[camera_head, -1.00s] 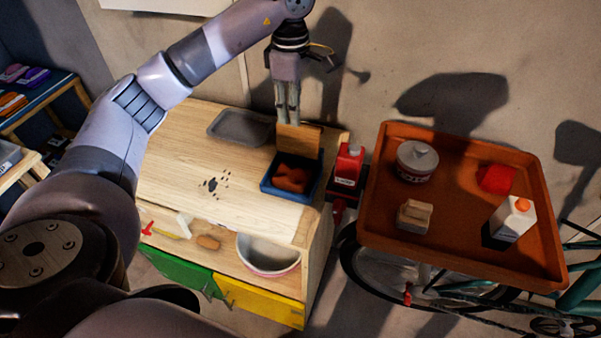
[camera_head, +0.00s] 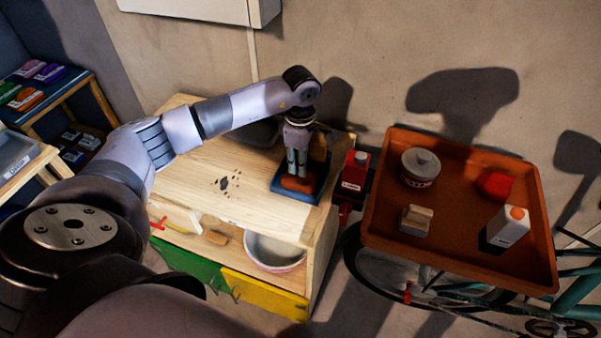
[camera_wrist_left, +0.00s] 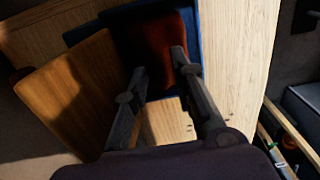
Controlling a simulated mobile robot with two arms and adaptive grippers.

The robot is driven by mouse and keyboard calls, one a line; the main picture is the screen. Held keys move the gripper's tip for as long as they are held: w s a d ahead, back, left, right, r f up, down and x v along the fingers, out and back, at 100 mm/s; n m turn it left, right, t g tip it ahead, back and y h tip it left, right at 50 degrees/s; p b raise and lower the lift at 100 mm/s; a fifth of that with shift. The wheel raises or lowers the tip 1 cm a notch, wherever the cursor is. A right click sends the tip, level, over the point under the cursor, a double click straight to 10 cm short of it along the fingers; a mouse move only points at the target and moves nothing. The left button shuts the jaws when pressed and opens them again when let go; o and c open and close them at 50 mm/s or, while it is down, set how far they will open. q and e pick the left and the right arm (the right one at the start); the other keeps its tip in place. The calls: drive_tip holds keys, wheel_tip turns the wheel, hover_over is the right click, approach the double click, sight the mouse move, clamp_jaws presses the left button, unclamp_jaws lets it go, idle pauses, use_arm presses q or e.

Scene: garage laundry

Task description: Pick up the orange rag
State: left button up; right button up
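The orange rag (camera_head: 296,184) lies in a blue tray (camera_head: 318,200) at the right end of the wooden cabinet top. It is partly hidden behind my left gripper (camera_head: 297,172), which points down over it. In the left wrist view the rag (camera_wrist_left: 160,38) looks dark red-brown in shadow inside the blue tray (camera_wrist_left: 196,22). My left gripper (camera_wrist_left: 160,64) has its fingers apart there, with the rag just past and between the tips. I cannot tell whether the fingers touch it. My right gripper is not in view.
A wooden board (camera_wrist_left: 68,95) stands close beside the left finger. A grey tray (camera_head: 258,133) lies behind my arm. A red bottle (camera_head: 354,170) stands right of the cabinet. An orange tray (camera_head: 455,263) holds several items. Dark bits (camera_head: 226,183) lie on the cabinet top (camera_head: 190,170).

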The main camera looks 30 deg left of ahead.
use_arm(q)
drive_tip(key=shift+f, duration=0.85)
drive_tip(key=shift+c, duration=0.3)
clamp_jaws()
